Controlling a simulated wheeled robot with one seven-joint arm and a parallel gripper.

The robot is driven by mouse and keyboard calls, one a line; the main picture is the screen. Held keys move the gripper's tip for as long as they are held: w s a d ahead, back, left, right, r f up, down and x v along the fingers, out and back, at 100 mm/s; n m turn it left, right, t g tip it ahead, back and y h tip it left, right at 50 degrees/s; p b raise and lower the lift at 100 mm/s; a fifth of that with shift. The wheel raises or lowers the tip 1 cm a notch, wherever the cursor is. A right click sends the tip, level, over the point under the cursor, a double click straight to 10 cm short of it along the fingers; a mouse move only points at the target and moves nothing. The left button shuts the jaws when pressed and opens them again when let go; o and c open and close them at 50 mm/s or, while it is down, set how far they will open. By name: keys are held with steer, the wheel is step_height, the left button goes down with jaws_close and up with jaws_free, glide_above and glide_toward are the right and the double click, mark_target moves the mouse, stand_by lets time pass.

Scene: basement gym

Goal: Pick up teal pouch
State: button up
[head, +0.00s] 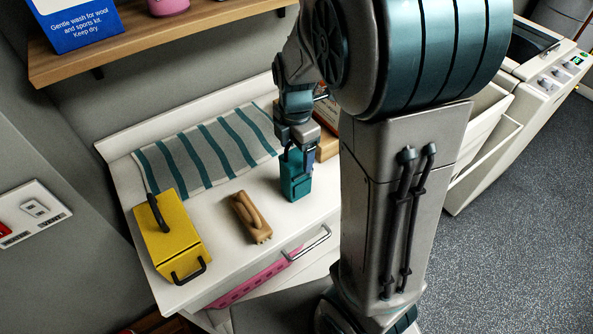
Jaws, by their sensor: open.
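The teal pouch (295,186) stands on the white cabinet top, near its right side, just left of my arm. My gripper (297,165) points down at the pouch, with its fingers at the upper part of the pouch. The jaws are open. The fingers overlap the pouch in the head view, so I cannot tell whether they touch it. Part of the pouch's top is hidden behind the fingers.
A yellow box (173,246) with black handles and a brown brush (251,217) stand left of the pouch. A striped cloth (205,153) lies behind them. A wooden shelf (150,38) hangs above.

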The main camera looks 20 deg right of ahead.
steer(key=shift+f, duration=0.4)
steer(key=shift+c, duration=0.2)
steer(key=c, duration=1.4)
steer(key=shift+r, duration=0.1)
